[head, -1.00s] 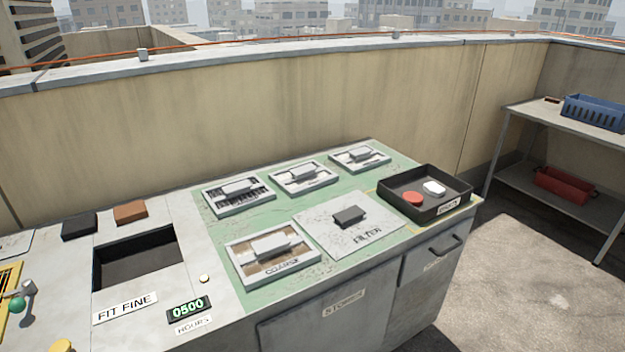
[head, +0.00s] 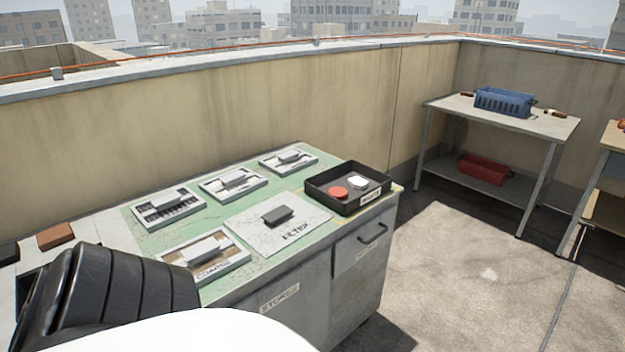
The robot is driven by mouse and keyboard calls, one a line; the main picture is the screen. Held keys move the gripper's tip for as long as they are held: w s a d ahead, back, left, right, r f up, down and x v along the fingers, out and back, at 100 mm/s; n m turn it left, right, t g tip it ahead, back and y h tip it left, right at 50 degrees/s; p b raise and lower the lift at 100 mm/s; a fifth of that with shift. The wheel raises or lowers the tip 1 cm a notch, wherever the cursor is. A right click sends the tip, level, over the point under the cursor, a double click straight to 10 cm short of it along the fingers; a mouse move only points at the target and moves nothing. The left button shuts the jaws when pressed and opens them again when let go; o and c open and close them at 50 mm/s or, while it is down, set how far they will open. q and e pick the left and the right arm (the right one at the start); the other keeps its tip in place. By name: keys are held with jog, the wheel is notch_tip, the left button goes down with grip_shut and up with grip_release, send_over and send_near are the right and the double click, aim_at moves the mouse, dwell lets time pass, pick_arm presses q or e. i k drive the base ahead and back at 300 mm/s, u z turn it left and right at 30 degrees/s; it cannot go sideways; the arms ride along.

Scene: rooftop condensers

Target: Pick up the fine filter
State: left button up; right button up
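Several framed filters with grey handles lie on the green mat (head: 150,240) of the workbench. The front one (head: 207,250) is labelled COARSE. Three more lie in a back row: left (head: 168,207), middle (head: 233,183) and right (head: 289,162). Their labels are too small to read, so I cannot tell which is the fine filter. A flat pale panel marked FILTER (head: 257,235), with a dark handle, lies right of the coarse one. Neither gripper is in view. A black-sleeved and white part of my own body covers the lower left.
A black tray (head: 325,198) with a red and a white piece stands at the bench's right end. A brown block (head: 55,236) lies at left. A shelf table (head: 545,125) holds a blue crate (head: 503,103) above and a red bin (head: 484,170) below. Floor right of the bench is open.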

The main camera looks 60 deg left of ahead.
aim_at(232, 186)
jog(key=z, duration=0.1)
jog(key=i, duration=1.3)
jog(key=u, duration=3.85)
